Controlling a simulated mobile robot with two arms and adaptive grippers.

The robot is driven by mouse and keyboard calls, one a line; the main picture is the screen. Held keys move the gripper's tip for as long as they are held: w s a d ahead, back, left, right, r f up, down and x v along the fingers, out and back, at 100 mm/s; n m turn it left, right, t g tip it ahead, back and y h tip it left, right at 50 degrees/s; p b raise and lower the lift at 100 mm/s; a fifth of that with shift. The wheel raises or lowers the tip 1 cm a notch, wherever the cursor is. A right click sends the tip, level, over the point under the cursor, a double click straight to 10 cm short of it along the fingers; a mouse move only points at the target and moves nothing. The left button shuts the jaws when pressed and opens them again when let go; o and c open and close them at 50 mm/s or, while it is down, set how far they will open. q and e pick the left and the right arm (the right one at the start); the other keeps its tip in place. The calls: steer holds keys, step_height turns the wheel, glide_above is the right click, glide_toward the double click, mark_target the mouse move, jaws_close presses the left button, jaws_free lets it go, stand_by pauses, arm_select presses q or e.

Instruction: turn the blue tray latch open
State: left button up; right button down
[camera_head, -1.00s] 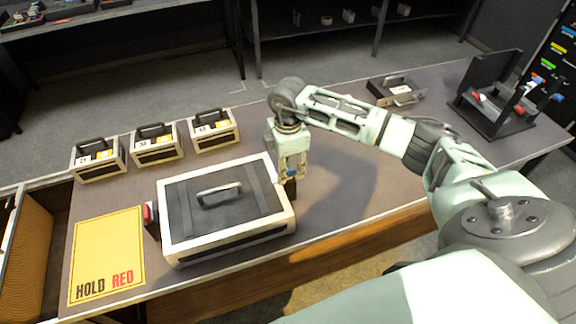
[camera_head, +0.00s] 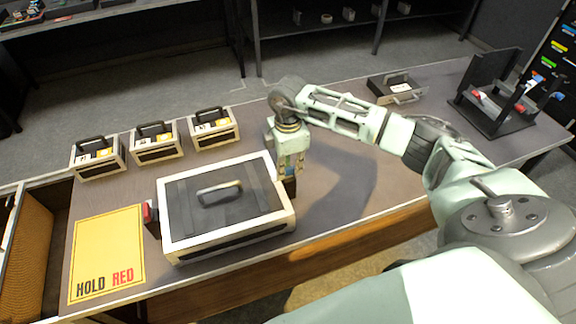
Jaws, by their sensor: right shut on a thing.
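A large cream-edged case (camera_head: 180,252) with a dark lid and a top handle (camera_head: 219,190) lies on the table. A red latch (camera_head: 150,213) sits on its left side. My right gripper (camera_head: 288,186) points down at the right side of the case, by its edge. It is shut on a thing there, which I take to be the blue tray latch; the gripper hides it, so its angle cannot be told. The lid is down. My left gripper is not in view.
A yellow "HOLD RED" card (camera_head: 106,250) lies left of the case on the table (camera_head: 330,215). Several small handled boxes (camera_head: 154,143) stand behind it. A small grey tray (camera_head: 396,88) and a black stand (camera_head: 494,98) with coloured handles are at the right.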

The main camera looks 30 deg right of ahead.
steer(key=shift+n, duration=0.4)
steer(key=n+b, duration=0.3)
steer(key=n, duration=0.1)
steer(key=shift+n, duration=0.4)
steer(key=n+b, duration=0.3)
steer(key=n, duration=0.3)
steer(key=shift+f, duration=0.1)
steer(key=n+b, duration=0.1)
steer(key=n, duration=0.2)
steer(key=shift+n+b, duration=0.3)
steer(key=shift+b, duration=0.1)
steer(key=shift+n+b, duration=0.5)
steer(key=shift+n, duration=0.7)
steer(key=shift+r, duration=0.2)
steer(key=c, duration=1.8)
jaws_free()
